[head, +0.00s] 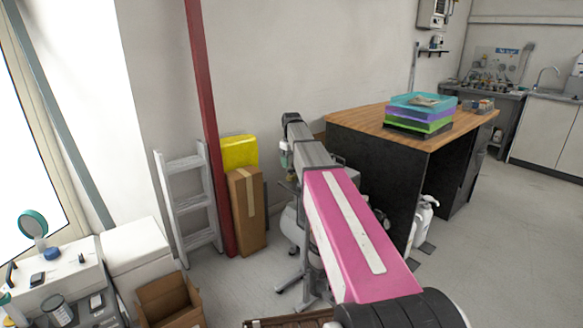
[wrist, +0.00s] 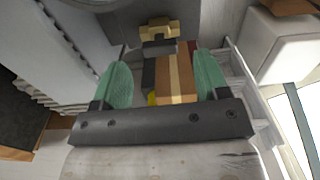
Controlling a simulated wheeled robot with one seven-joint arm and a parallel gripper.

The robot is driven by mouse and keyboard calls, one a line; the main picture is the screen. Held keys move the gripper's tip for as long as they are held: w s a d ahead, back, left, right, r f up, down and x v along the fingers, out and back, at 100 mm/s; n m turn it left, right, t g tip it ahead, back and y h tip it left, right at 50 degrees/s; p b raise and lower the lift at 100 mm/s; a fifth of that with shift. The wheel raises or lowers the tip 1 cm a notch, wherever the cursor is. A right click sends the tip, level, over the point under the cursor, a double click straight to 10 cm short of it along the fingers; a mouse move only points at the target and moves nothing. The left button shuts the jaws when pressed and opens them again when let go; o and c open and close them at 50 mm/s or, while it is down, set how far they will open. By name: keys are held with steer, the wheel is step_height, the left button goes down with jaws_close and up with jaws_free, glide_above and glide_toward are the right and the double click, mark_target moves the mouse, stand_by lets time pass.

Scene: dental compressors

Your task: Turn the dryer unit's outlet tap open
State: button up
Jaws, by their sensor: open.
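In the wrist view, my gripper (wrist: 162,75) is open, with one green finger at each side. A brass-coloured fitting with a dark grey part under it, which looks like the outlet tap (wrist: 160,29), shows in the gap, toward the picture's top. I see no contact between it and the fingers. I cannot tell how far the tap is turned. A dark grey body (wrist: 120,20) lies beside the fitting; it may be part of the dryer unit. In the head view, my gripper (head: 285,157) hangs small at the arm's far end, and my arm hides most of the equipment behind it.
A cardboard box (head: 246,215) and a yellow case (head: 238,151) stand by the red post (head: 205,130) and a ladder (head: 187,205). A wood-topped bench (head: 365,119) with stacked trays (head: 420,112) is at right. Floor is clear at far right.

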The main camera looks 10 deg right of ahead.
step_height(320, 180, up, 8)
steer(key=shift+f, duration=0.15)
stand_by(0.4)
